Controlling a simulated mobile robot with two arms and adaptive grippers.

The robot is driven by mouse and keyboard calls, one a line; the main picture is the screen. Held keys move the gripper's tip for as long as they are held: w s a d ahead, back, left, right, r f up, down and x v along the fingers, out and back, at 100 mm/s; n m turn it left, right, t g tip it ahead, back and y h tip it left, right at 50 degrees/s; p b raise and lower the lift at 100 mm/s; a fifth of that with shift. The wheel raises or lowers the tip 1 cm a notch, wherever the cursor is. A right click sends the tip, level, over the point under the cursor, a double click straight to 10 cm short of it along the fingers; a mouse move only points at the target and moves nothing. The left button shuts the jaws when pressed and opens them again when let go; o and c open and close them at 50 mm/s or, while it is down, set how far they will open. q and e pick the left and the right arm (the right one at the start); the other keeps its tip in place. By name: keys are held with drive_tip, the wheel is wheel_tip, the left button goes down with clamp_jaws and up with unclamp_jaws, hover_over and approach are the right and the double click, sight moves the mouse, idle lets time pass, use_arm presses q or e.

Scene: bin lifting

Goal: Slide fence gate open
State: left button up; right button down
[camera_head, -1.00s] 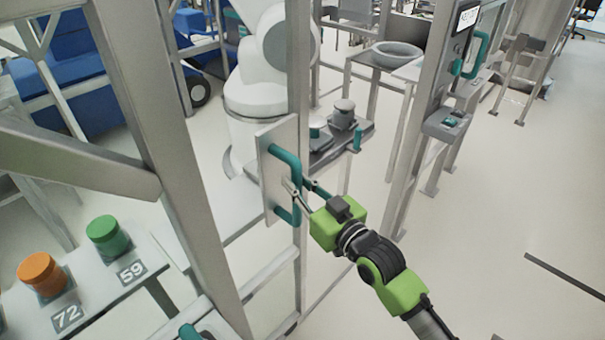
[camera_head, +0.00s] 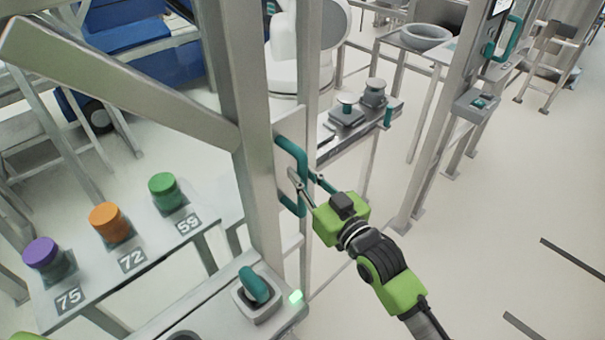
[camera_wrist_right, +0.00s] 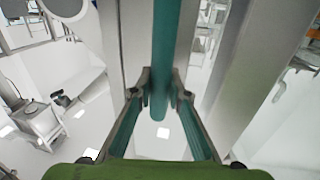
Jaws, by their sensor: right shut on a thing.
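The fence gate (camera_head: 309,60) is a grey metal frame standing close to the thick fixed fence post (camera_head: 250,110) on its left. A teal D-shaped handle (camera_head: 289,143) is mounted on the gate's side. My right gripper (camera_head: 307,180), on a green and black arm, is at the handle's upright bar, with one finger on each side. In the right wrist view the handle bar (camera_wrist_right: 165,45) runs between the two fingertips (camera_wrist_right: 160,92), which are closed on it.
A box with a teal knob (camera_head: 257,284) and a lit green light (camera_head: 296,296) stands in front of the post. Numbered purple, orange and green knobs sit on a table (camera_head: 215,212) at left. Another fence post (camera_head: 440,110) is at right; open floor (camera_head: 500,210) lies beyond.

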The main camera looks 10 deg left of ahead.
drive_tip(key=c, duration=1.9)
unclamp_jaws()
drive_tip(key=v, duration=1.2)
drive_tip(key=shift+f, duration=0.15)
